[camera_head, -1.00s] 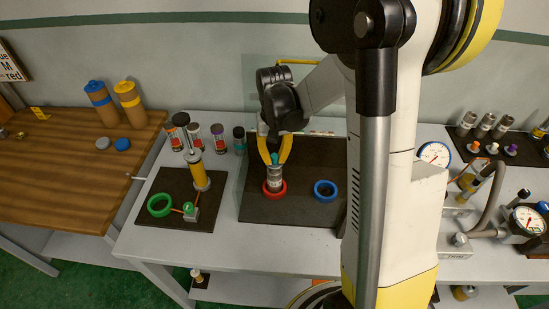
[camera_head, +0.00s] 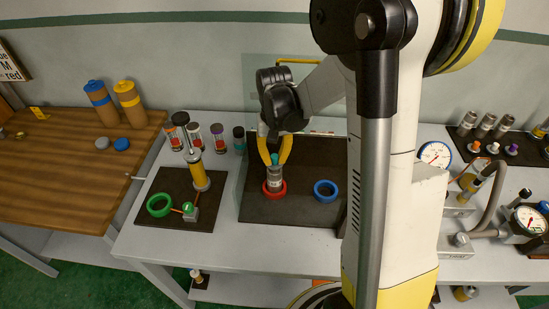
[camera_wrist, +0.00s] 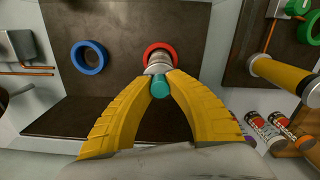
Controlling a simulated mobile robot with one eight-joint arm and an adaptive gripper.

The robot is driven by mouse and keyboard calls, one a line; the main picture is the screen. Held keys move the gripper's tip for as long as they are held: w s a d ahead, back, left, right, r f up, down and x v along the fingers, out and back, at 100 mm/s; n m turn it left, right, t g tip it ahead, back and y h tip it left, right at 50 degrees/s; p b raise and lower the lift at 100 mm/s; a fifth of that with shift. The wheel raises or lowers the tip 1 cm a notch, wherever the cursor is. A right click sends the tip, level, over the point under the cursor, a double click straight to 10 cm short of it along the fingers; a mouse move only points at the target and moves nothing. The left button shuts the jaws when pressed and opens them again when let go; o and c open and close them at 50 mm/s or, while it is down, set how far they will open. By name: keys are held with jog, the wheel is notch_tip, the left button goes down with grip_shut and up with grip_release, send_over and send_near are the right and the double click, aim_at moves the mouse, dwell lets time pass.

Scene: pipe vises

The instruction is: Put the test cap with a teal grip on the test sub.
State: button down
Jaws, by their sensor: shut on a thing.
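The test cap's teal grip (camera_head: 274,158) is between the yellow fingertips of my gripper (camera_head: 275,162), which is shut on it. The teal grip also shows in the wrist view (camera_wrist: 160,87). The silver test sub (camera_head: 273,179) stands upright in the red ring (camera_head: 274,193) on a dark mat, directly below the cap. In the wrist view the sub (camera_wrist: 159,61) lies right beyond the fingertips. The cap's lower part meets or overlaps the sub's top in both views; I cannot tell whether it is fully seated.
An empty blue ring (camera_head: 326,191) lies right of the red one on the mat (camera_head: 300,218). Gauges and fittings fill the right side.

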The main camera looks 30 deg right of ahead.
aim_at(274, 156)
jog(key=shift+f+b, duration=0.85)
jog(key=shift+f, duration=0.25)
jog(key=c, duration=1.3)
grip_release()
jog(key=shift+c, duration=0.2)
jog(key=shift+r, duration=0.1)
notch_tip(274, 156, up, 12)
jog(key=shift+w+f, duration=0.1)
